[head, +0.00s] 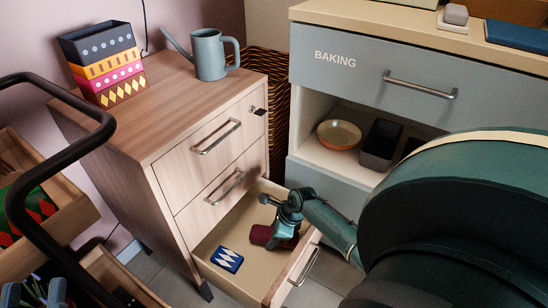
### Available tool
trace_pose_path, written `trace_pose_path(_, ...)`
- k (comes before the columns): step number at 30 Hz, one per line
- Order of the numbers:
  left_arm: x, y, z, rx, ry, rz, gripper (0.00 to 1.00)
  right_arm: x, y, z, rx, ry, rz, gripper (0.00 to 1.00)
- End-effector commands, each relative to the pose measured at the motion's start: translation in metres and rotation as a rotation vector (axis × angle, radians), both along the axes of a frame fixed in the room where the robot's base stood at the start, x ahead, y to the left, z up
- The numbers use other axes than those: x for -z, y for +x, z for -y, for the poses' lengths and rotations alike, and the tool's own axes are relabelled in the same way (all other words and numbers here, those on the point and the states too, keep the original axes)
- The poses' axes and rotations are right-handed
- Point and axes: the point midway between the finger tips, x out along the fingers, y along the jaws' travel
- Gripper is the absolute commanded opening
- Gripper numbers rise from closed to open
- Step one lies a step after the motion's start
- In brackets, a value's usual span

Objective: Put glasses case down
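A dark red case (260,234), which looks like the glasses case, is in the open bottom drawer (230,283) of the wooden cabinet. The case looks low, at or near the drawer floor.
A blue and white patterned box (227,259) lies in the drawer, left of the case. The drawer front (292,272) stands close to my gripper. A watering can (209,54) and stacked patterned bins (104,65) stand on the cabinet. A cart (45,190) is at left.

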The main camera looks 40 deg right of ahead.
Motion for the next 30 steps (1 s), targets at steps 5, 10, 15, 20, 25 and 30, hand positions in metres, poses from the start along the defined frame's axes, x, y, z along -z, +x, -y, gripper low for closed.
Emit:
trace_pose_path(5, -0.0094, 0.0033, -0.0012, 0.000, 0.007, 0.082, 0.36, 0.0130, 0.0011, 0.0005, 0.000, -0.002, 0.003, 0.29)
trace_pose_path(10, -0.0102, 0.0032, -0.0013, 0.001, 0.008, 0.080, 0.36, 0.0117, 0.0009, 0.0004, 0.000, -0.001, 0.002, 0.29)
trace_pose_path(15, -0.0098, 0.0032, -0.0014, 0.000, 0.008, 0.080, 0.36, 0.0158, 0.0005, 0.0002, 0.001, 0.000, 0.001, 0.29)
trace_pose_path(20, -0.0099, 0.0032, -0.0014, 0.000, 0.008, 0.080, 0.36, 0.0159, 0.0003, 0.0004, 0.000, -0.001, 0.001, 0.64)
trace_pose_path(25, -0.0100, 0.0032, -0.0015, -0.001, 0.008, 0.081, 0.36, 0.0159, 0.0003, 0.0004, 0.000, -0.001, 0.001, 0.74)
trace_pose_path(30, -0.0101, 0.0033, -0.0016, -0.001, 0.008, 0.081, 0.36, 0.0157, 0.0002, 0.0004, 0.000, -0.001, 0.001, 0.74)
